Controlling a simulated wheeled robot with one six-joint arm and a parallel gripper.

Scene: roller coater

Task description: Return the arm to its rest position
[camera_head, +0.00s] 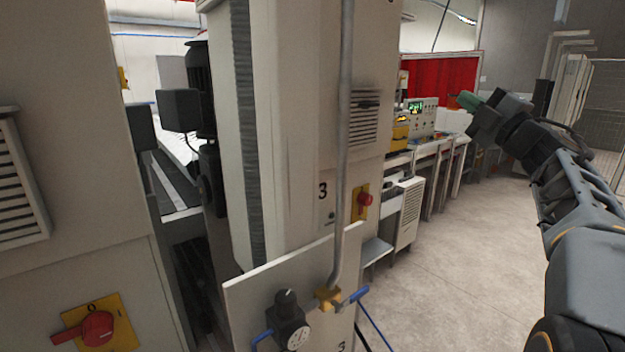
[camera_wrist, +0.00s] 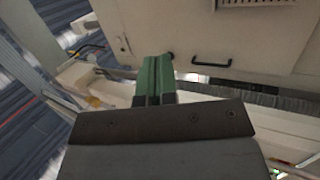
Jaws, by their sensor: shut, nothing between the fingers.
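My arm reaches in from the right side of the head view, extended up and to the left over open floor. My gripper (camera_head: 466,101) is at its far end, with green fingers. In the wrist view the green fingers of my gripper (camera_wrist: 153,78) lie together, shut and empty. In the head view the gripper is in front of the far workbench area and right of the tall machine column (camera_head: 300,130), apart from it.
The machine column carries a red rotary switch (camera_head: 365,200) and a pressure gauge (camera_head: 297,338). Another red switch (camera_head: 97,328) is on the left cabinet (camera_head: 70,200). A control panel (camera_head: 420,117) stands behind. The floor (camera_head: 460,260) between column and arm is clear.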

